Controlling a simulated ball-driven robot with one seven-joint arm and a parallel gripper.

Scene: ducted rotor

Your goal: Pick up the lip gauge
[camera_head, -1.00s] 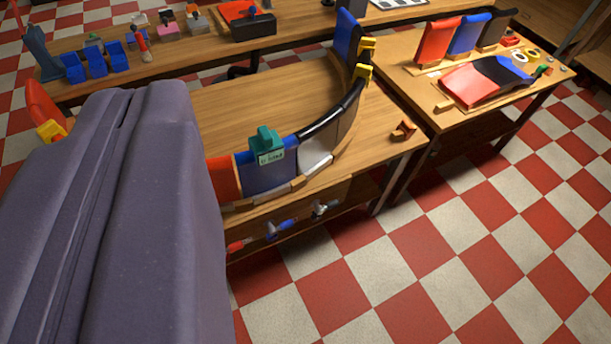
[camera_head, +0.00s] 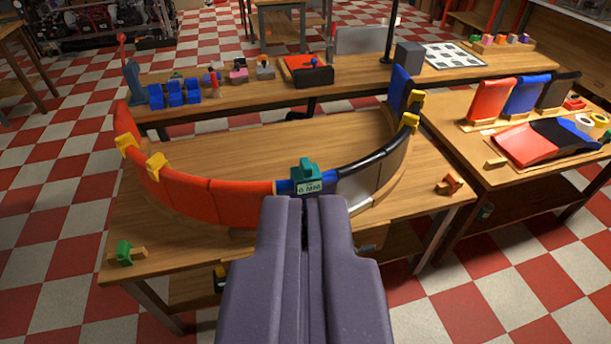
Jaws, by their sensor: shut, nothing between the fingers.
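The lip gauge appears to be the teal block with a pale display (camera_head: 307,178). It sits on the upper edge of the curved duct wall, over a blue panel (camera_head: 285,187), at the front of the middle table. My gripper (camera_head: 305,200) is shut and empty, its two purple fingers side by side. In the picture its tips lie just below the gauge, and they hide part of the wall. I cannot tell the depth between them.
The curved wall has red panels (camera_head: 190,198) on the left, with yellow clamps (camera_head: 157,165). A small green piece (camera_head: 124,251) and an orange-brown piece (camera_head: 450,184) lie at the table corners. Spare panels (camera_head: 490,100) stand on the right table. The tabletop (camera_head: 260,145) inside the wall is clear.

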